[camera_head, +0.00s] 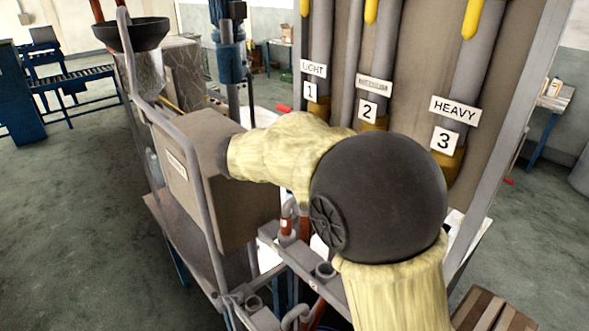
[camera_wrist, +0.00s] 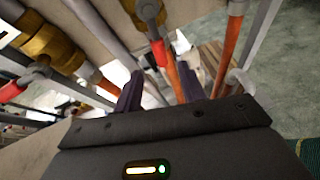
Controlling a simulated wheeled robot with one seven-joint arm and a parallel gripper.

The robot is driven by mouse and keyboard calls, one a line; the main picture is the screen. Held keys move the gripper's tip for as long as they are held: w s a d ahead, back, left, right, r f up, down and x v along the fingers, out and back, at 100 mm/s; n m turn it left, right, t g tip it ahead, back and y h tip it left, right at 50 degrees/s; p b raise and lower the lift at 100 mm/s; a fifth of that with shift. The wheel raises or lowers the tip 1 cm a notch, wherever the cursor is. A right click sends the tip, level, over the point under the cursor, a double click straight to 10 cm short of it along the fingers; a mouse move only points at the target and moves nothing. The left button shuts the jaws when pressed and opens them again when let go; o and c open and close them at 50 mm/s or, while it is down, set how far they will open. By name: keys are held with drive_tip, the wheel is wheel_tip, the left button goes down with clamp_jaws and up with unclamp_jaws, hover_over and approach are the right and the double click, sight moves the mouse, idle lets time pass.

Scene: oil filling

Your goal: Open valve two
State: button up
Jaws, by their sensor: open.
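In the head view, the pipe of valve two carries a white sign "2" (camera_head: 369,111) between the pipes marked 1 and 3. A brass fitting (camera_head: 374,125) shows just under that sign; the part below it is hidden by my arm. In the wrist view, my gripper (camera_wrist: 161,86) is open, with dark fingers either side of an orange-red bar (camera_wrist: 166,62). The bar hangs below a brass fitting (camera_wrist: 150,12), likely valve two. I cannot tell whether the fingers touch it. My gripper is hidden in the head view.
Signs "1" (camera_head: 310,92) and "3" (camera_head: 443,140) mark the neighbouring pipes. In the wrist view, a red handle (camera_wrist: 13,91) is at left, and another orange-red bar (camera_wrist: 228,55) stands close right of my gripper. A grey-brown box (camera_head: 205,180) stands left of my arm.

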drive_tip(key=b+v, duration=0.2)
drive_tip(key=v, duration=0.7)
drive_tip(key=shift+w+d+f, duration=0.1)
drive_tip(key=shift+d+f, duration=0.05)
drive_tip(key=shift+f, duration=0.1)
drive_tip(key=c, duration=0.5)
drive_tip(key=d+f, duration=0.1)
drive_tip(key=f, duration=0.1)
drive_tip(key=d+f+m+g+y, duration=0.1)
drive_tip(key=d+f, duration=0.1)
drive_tip(key=f, duration=0.1)
drive_tip(key=s+d+f+m+g+y+b, duration=0.1)
drive_tip(key=d+f, duration=0.1)
drive_tip(key=f, duration=0.1)
drive_tip(key=shift+f, duration=0.2)
clamp_jaws()
drive_tip(key=s+d+f+m+g+y+b, duration=0.1)
drive_tip(key=s+d+f+m+y+b, duration=0.1)
drive_tip(key=s+d+f+m+y, duration=0.2)
drive_tip(key=s+d+f+m+g+y+b, duration=0.1)
drive_tip(key=s+d+f+m+y, duration=0.4)
drive_tip(key=s+f+m, duration=0.5)
wheel_tip(320, 180, down, 9)
drive_tip(key=d+m, duration=0.1)
drive_tip(key=m, duration=0.6)
drive_tip(key=shift+s+g+b, duration=0.25)
drive_tip(key=shift+g+b, duration=0.05)
drive_tip(key=shift+b, duration=0.1)
